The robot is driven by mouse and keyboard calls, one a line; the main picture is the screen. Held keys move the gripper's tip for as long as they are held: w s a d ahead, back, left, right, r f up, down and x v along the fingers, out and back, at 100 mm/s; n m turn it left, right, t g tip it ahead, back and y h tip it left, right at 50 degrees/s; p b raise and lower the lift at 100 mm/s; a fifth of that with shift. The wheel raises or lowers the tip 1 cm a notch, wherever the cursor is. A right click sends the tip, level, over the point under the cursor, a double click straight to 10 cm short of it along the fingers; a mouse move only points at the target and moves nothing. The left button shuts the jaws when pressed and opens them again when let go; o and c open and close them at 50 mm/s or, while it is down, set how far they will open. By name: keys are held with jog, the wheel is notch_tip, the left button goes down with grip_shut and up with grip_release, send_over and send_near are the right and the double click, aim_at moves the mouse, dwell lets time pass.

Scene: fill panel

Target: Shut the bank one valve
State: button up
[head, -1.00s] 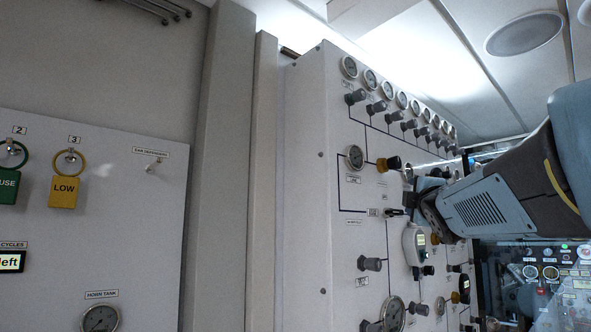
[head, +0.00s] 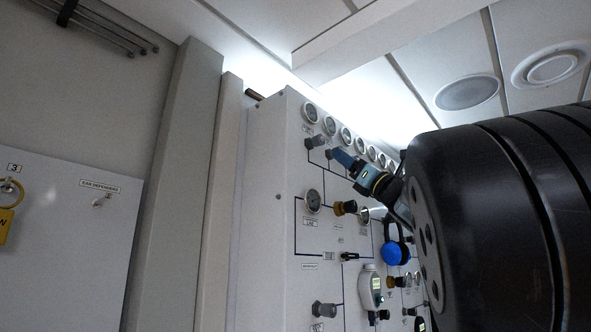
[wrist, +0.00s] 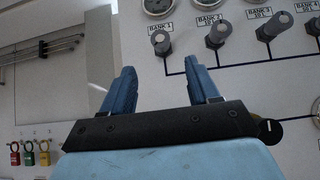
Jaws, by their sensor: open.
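The bank one valve is the leftmost grey knob (head: 316,143) in the top row of the panel, below the first gauge. In the wrist view the bank one valve (wrist: 160,42) is a grey knob with its stem, just beyond my fingertips and roughly between them in the picture. My gripper (wrist: 162,66) has two blue fingers, spread apart and empty. In the head view my gripper (head: 338,157) is up at the top row, seen side-on, a little right of the knob. The gap to the knob cannot be told exactly. My arm hides the right part of the panel.
The bank 2 knob (wrist: 218,33) and bank 3 knob (wrist: 275,26) stand to the right in the same row. Coloured padlock tags (wrist: 29,154) hang on the left wall.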

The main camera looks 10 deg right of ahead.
aim_at(322, 142)
jog(key=x, duration=1.1)
jog(key=shift+w+r, duration=0.1)
jog(key=c, duration=1)
jog(key=shift+a, duration=0.2)
jog(key=shift+c, duration=0.2)
jog(key=shift+m, duration=0.3)
